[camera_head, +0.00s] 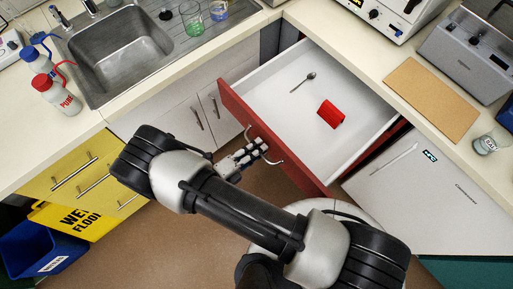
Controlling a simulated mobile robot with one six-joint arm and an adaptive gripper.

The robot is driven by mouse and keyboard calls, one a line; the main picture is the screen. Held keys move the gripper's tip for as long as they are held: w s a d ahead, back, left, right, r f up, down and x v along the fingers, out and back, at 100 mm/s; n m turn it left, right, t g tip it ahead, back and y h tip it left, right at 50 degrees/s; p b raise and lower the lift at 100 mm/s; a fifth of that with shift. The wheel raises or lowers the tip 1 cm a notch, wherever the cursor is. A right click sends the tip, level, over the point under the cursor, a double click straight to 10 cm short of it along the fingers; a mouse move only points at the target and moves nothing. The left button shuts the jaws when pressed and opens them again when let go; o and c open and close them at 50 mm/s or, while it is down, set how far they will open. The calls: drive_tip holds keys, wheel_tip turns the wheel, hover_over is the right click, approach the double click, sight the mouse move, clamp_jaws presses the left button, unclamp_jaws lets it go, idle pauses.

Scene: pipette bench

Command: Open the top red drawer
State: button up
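The top red drawer (236,104) is pulled out from under the counter, and its white interior shows. A spoon (303,82) and a red object (330,114) lie inside on the white bottom. The drawer's curved metal handle (276,160) is on its red front. My gripper (262,148) is at the handle, its fingers close to the bar. The fingers are small in this view, so I cannot tell whether they are closed around the bar or only beside it. My arm reaches in from the lower right and hides part of the floor.
A sink (120,52) is in the counter at upper left, with wash bottles (58,97) beside it. A white undercounter appliance (425,190) stands right of the drawer. A yellow wet floor sign (75,218) and blue bin (40,250) are at lower left.

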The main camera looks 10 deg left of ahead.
drive_tip(key=shift+o, duration=0.7)
drive_tip(key=v, duration=1.2)
